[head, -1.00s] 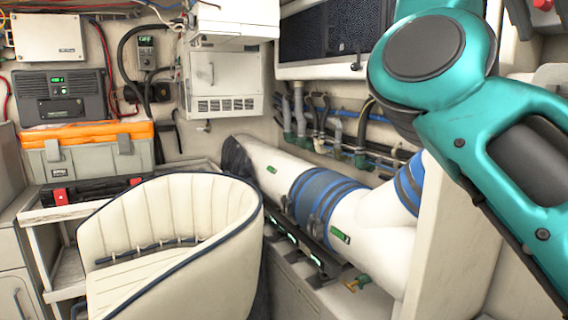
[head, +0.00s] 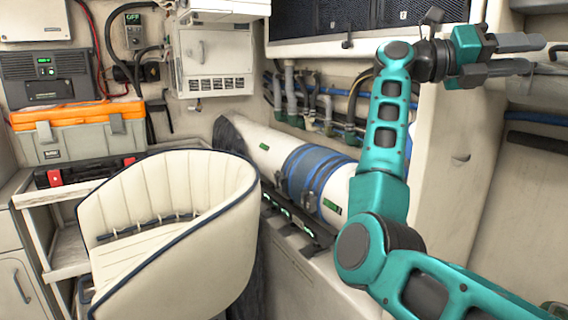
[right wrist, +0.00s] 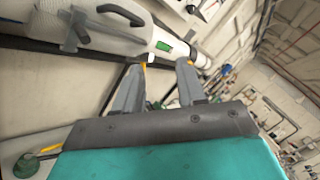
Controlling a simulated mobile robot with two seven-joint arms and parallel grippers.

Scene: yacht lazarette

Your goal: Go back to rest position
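My right arm, teal with dark joints, rises on the right side of the head view. Its gripper (head: 537,54) points right at the upper right, in front of the cream wall. The two grey fingers are apart with nothing between them. In the right wrist view the gripper (right wrist: 163,62) also shows its two fingers spread and empty, with a white cylinder and rails in view beyond them. My left gripper is not in the head view.
A cream padded seat (head: 218,232) stands front left. Behind it are an orange-lidded toolbox (head: 84,148) and a red-and-black case (head: 92,170). A white cylinder with blue straps (head: 257,144) lies behind my right arm. A cream partition (head: 452,185) stands close right of the arm.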

